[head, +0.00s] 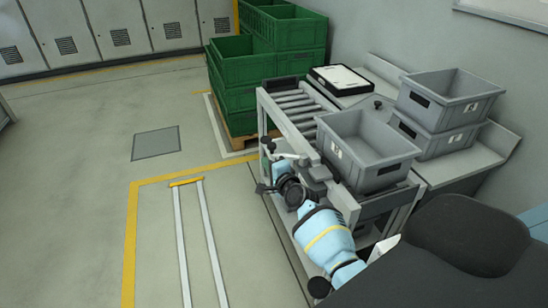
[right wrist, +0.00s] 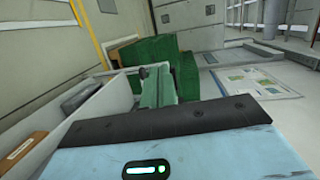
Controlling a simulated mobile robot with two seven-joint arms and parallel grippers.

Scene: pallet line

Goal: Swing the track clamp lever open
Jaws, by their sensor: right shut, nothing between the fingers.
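The roller track (head: 295,103) runs along the bench, with a grey frame. A dark knobbed part (head: 267,143), which looks like the clamp lever, stands at the track's near left side. A dark knob on a short stem (right wrist: 143,73) also shows in the right wrist view; I cannot tell if it is the same part. My right gripper (head: 290,160) is at the track's left side, close to the dark part, shut and empty. Whether it touches the lever cannot be told. My left gripper is not in view.
A grey bin (head: 368,150) stands just right of my right gripper, and more grey bins (head: 450,97) stand behind it. Green crates (head: 240,70) are stacked on a pallet beyond the track. The floor to the left is clear.

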